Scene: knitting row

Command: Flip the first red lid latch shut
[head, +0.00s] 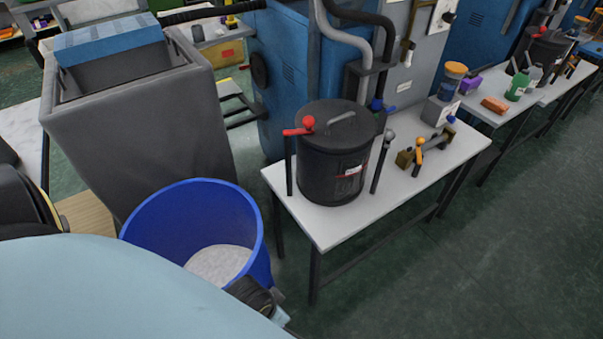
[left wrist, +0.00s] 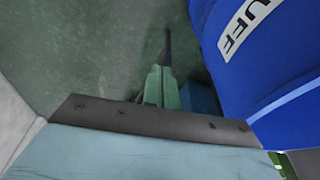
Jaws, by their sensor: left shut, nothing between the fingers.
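A black drum-shaped pot (head: 335,165) with a dark round lid (head: 337,127) stands on a white table in the head view. The red lid latch (head: 297,131) is at the lid's left edge, above a thin black post. It has a red knob, and its lever lies roughly level, pointing left. My left gripper (left wrist: 167,60) shows in the left wrist view as narrow green and dark fingers, shut and empty, beside a blue bin. It is well away from the latch, below and left of the table. My right gripper is in neither view.
The blue bin (head: 140,232) with pale contents stands left of the white table (head: 340,235). A grey hamper (head: 150,130) is behind it. A grey-knobbed lever (head: 383,155) and an orange-handled brass fitting (head: 412,157) are right of the pot. The right floor is clear.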

